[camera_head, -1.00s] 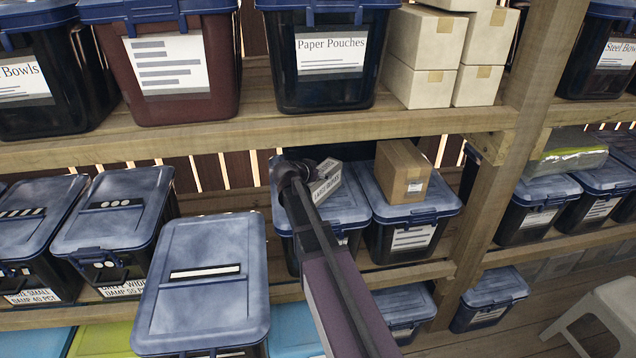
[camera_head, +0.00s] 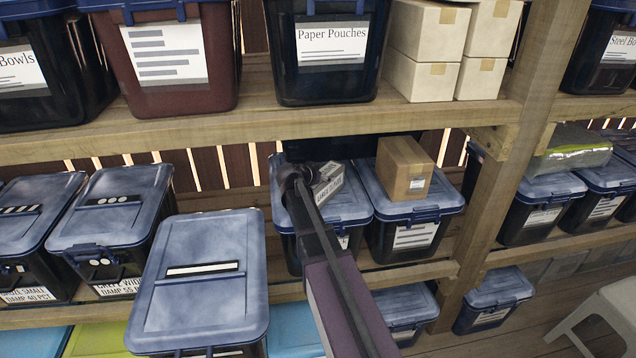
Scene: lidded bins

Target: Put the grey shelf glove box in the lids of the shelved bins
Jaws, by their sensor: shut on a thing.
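The grey glove box (camera_head: 328,184), with dark lettering on its side, is over the blue-grey lid of a shelved bin (camera_head: 350,207) on the middle shelf. My gripper (camera_head: 306,177) is at the box's left end and shut on it; my arm hides much of the fingers. I cannot tell whether the box touches the lid. To the right, another lidded bin (camera_head: 420,205) has a brown cardboard box (camera_head: 404,167) on its lid. More lidded bins stand at the left, one with three dots (camera_head: 112,204) and one large one nearer (camera_head: 205,300).
The upper shelf board (camera_head: 200,116) runs close above the gripper, with bins and cream boxes (camera_head: 430,60) on it. A wooden post (camera_head: 500,185) stands right of the bins. A grey stool (camera_head: 605,315) is at the lower right.

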